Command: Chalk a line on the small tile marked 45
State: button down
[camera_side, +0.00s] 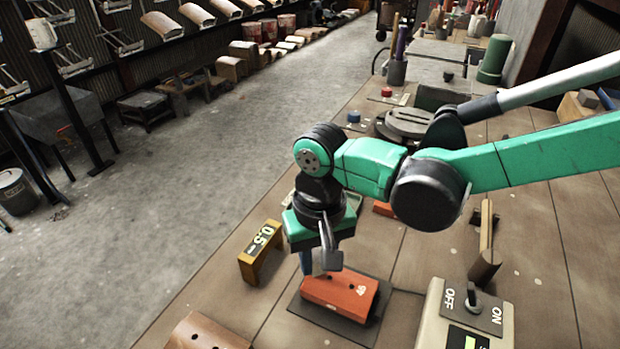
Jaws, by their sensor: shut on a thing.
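An orange-red tile (338,296) with two dark holes and a small pale mark lies on a dark mat (350,327) at the front of the bench. My gripper (318,268) points down just above the tile's back left end. It is shut on a small blue piece (306,263), which may be the chalk. The piece is partly hidden by the near grey finger, and I cannot tell whether its lower end touches the tile. No chalk line shows on the visible face.
A yellow-brown block marked 0.5 (262,250) stands close left of my gripper. A switch box marked ON and OFF (470,312) stands front right. A curved brown tile (205,333) lies front left. A wooden upright piece (486,246) stands right.

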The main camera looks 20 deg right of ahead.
aim_at(340, 287)
jog(key=shift+f, duration=0.65)
dwell(0.9)
jog(key=shift+s+d, duration=0.15)
jog(key=shift+s+d, duration=0.45)
jog(key=shift+w+a, duration=0.1)
dwell(0.3)
jog(key=shift+w+a, duration=0.5)
jog(key=shift+s+d, duration=0.1)
jog(key=shift+s, duration=0.05)
jog(key=shift+s+d, duration=0.45)
jog(key=shift+d, duration=0.05)
